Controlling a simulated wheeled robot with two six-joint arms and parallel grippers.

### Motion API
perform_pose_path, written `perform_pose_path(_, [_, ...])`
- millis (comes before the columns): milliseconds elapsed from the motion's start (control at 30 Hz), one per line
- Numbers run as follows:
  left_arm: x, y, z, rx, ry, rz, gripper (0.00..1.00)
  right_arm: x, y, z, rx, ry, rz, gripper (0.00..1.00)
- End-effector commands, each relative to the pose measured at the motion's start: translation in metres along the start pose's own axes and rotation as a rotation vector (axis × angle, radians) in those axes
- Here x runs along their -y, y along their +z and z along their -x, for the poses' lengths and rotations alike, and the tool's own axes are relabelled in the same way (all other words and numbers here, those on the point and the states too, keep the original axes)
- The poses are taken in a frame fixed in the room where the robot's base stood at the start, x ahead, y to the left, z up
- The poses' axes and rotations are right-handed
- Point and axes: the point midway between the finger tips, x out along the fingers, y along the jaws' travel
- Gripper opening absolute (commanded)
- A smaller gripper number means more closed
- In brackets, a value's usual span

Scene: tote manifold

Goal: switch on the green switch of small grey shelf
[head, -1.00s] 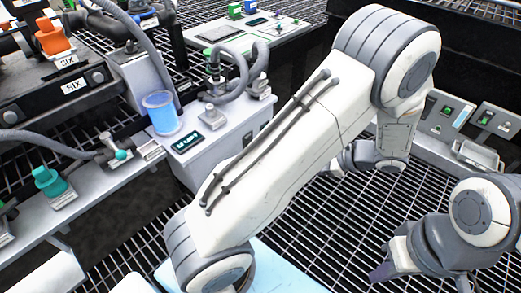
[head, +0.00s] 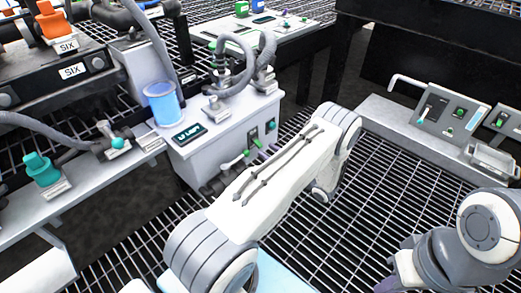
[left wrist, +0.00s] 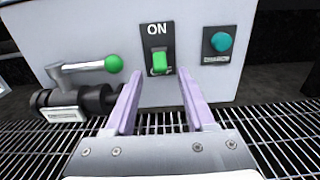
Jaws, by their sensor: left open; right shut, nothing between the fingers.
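The small grey shelf (head: 222,145) is a light grey box at centre left. Its green switch (head: 257,143) sits on the front face on a black plate. In the left wrist view the green switch (left wrist: 160,62) is under the word ON, its lever low, over the partly covered lower label. My left gripper (left wrist: 161,82) is open, fingers either side of the switch in that picture; I cannot tell how near. In the head view it is hidden behind my arm. My right gripper (head: 385,285) is shut and empty at the bottom edge, partly cut off.
Left of the switch is a green-tipped valve lever (left wrist: 113,64) on a black pipe; right is a teal button (left wrist: 221,41). A grey control panel (head: 445,112) is at right. Open floor grating lies between.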

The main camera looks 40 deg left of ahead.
Motion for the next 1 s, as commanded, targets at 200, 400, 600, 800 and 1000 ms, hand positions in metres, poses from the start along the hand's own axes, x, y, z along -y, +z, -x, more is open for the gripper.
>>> perform_pose_path(200, [0.000, -0.002, -0.035, 0.000, 0.002, 0.001, 0.55, -0.001, 0.001, -0.017, 0.000, 0.000, 0.000, 0.00])
perform_pose_path(400, [0.000, 0.000, -0.046, 0.000, 0.000, -0.001, 0.55, -0.001, 0.001, -0.020, 0.000, 0.000, 0.000, 0.00])
perform_pose_path(600, [0.000, 0.000, -0.047, 0.000, 0.000, -0.001, 0.55, -0.001, 0.001, -0.019, 0.000, 0.000, 0.000, 0.00])
perform_pose_path(800, [0.000, 0.000, -0.047, 0.000, 0.000, 0.000, 0.00, -0.001, 0.001, -0.019, 0.000, 0.000, 0.000, 0.00])
perform_pose_path(1000, [0.000, 0.001, -0.047, -0.003, 0.000, 0.000, 0.00, -0.001, 0.001, -0.018, 0.000, 0.000, 0.000, 0.00])
